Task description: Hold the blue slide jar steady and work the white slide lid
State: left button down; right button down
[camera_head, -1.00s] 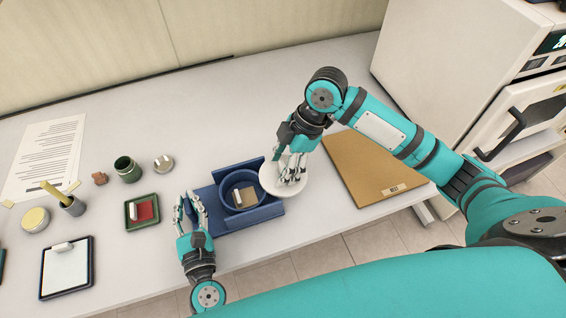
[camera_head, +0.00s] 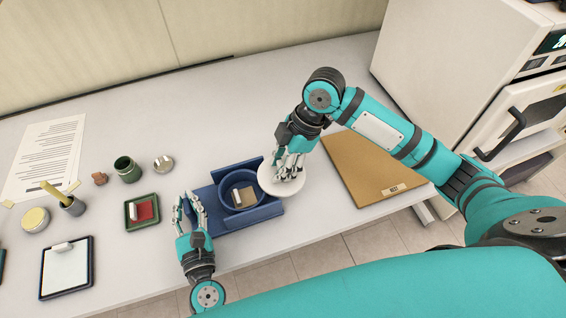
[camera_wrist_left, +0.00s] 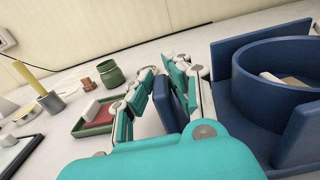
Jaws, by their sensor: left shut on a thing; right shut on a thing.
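The blue slide jar (camera_head: 229,181) is a round open-topped vessel set in a blue rectangular holder (camera_head: 262,214) near the table's front edge. A small tan and grey block lies inside it. My left gripper (camera_head: 191,205) is shut on the left end of the blue holder; in the left wrist view its fingers (camera_wrist_left: 172,95) are on either side of a blue upright tab. The white slide lid (camera_head: 267,186) is a round disc just right of the jar. My right gripper (camera_head: 289,172) is shut on the lid from above, and the fingers hide part of it. The jar's top is uncovered.
A brown clipboard-like board (camera_head: 365,170) lies right of the lid. A green tray with a red pad (camera_head: 146,209), a green cup (camera_head: 127,169), a small metal tin (camera_head: 164,164) and a blue-rimmed white tray (camera_head: 66,272) stand to the left. Table behind the jar is clear.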

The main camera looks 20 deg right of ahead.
jog(key=a, duration=1)
jog(key=shift+s+a, duration=0.1)
jog(key=shift+a, duration=0.05)
pick_arm(q)
jog(key=shift+d, duration=0.2)
pick_arm(e)
jog(key=c, duration=0.9)
grip_release()
pick_arm(q)
jog(key=shift+a, duration=0.1)
pick_arm(e)
jog(key=shift+d+r, duration=0.2)
jog(key=shift+r, duration=0.05)
jog(key=v, duration=1.1)
jog(key=shift+d+r, duration=0.15)
jog(key=shift+r, duration=0.05)
